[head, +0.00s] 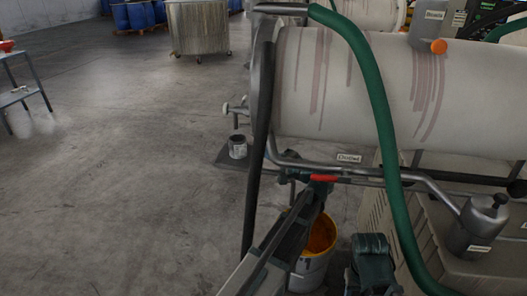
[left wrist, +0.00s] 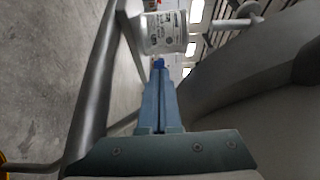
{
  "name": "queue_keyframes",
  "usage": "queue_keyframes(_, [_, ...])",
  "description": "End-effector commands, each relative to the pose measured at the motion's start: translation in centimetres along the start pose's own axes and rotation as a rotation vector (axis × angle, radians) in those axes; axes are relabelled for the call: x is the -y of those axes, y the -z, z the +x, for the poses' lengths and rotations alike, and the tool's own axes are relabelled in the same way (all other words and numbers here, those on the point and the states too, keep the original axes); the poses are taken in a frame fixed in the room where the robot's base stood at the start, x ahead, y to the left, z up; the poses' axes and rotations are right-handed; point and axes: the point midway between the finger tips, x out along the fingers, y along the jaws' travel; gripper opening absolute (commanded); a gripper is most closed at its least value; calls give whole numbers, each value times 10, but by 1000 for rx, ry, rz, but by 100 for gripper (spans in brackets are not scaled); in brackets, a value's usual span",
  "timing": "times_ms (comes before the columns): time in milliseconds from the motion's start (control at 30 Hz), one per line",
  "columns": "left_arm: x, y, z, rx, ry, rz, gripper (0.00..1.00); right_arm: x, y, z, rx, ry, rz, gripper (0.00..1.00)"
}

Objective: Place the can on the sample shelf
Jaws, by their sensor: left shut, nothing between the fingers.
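The can (head: 237,147), small and grey with a pale label, stands upright on a small dark shelf (head: 226,163) beside the end of the big tank. It also shows in the left wrist view (left wrist: 165,33), at the top, just beyond my fingertips. My left gripper (left wrist: 159,64) is shut and empty, its blue-grey fingers together and pointing at the can. I cannot tell whether the tips touch it. In the head view my left arm reaches up from the bottom, and its fingers are not clearly visible among the pipes.
A large stained white tank (head: 350,85) fills the upper right. A green hose (head: 372,75), a black hose (head: 257,150) and a steel pipe (head: 415,180) run close to my arm. A bucket of orange paint (head: 311,272) stands below. The floor at left is mostly clear.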

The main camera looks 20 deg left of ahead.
Motion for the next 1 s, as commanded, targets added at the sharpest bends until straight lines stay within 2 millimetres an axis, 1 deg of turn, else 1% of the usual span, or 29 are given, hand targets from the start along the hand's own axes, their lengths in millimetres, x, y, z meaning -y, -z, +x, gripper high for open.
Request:
queue_keyframes(33, [0,0,11,3,0,0,0,0,0,0,0,0,0,50])
queue_keyframes(200, [0,1,40,2,0,1,0,0,0,0,0,0,0,50])
queue_keyframes(300, [0,0,53,2,0,1,0,0,0,0,0,0,0,50])
queue_keyframes(400, [0,1,63,0,0,1,0,0,0,0,0,0,0,50])
queue_keyframes(600, [0,0,71,-1,0,1,0,0,0,0,0,0,0,50])
queue_keyframes(900, [0,0,70,-1,0,1,0,0,0,0,0,0,0,50])
queue_keyframes(1000, [0,-8,68,-1,0,1,0,0,0,0,0,0,0,50])
